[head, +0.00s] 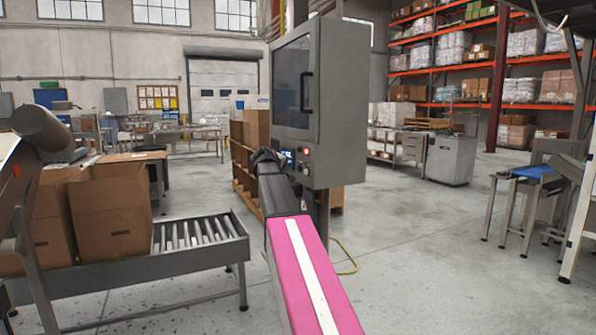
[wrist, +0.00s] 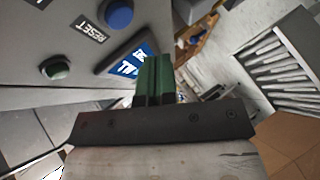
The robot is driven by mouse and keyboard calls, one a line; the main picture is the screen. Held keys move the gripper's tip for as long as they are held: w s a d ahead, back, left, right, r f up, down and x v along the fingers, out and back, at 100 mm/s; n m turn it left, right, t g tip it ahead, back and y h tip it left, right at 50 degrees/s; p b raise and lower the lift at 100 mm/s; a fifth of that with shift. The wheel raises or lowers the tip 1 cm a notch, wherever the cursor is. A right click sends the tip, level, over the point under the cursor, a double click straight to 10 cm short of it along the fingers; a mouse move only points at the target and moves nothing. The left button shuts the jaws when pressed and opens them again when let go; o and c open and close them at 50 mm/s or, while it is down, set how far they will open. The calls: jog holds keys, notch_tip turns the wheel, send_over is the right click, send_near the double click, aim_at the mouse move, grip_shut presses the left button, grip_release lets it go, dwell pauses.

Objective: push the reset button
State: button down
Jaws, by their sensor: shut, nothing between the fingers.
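The grey control cabinet (head: 338,110) stands ahead in the head view, with a lit red button (head: 306,151) and small controls on its lower front. In the wrist view, its panel shows a black RESET label (wrist: 90,32), a blue round button (wrist: 118,13) and a dark green round button (wrist: 55,68). I cannot tell which button the label belongs to. A blue sign with white marks (wrist: 126,65) lies beside my fingers. My gripper (wrist: 158,66) is shut and empty, its green fingers close to the panel's edge. In the head view, my gripper (head: 264,156) is dark and left of the controls.
A roller conveyor (head: 200,237) with cardboard boxes (head: 112,215) stands at the left. Stacked boxes (head: 256,128) are behind the cabinet. A yellow cable (head: 348,257) lies on the floor below it. The floor to the right is clear up to a metal stand (head: 507,205).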

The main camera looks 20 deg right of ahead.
jog(key=shift+d, duration=1.3)
dwell(1.1)
jog(key=shift+d, duration=0.45)
jog(key=shift+w+d, duration=0.1)
jog(key=shift+d, duration=0.3)
dwell(0.7)
jog(key=shift+a, duration=0.8)
jog(key=a, duration=0.5)
dwell(0.6)
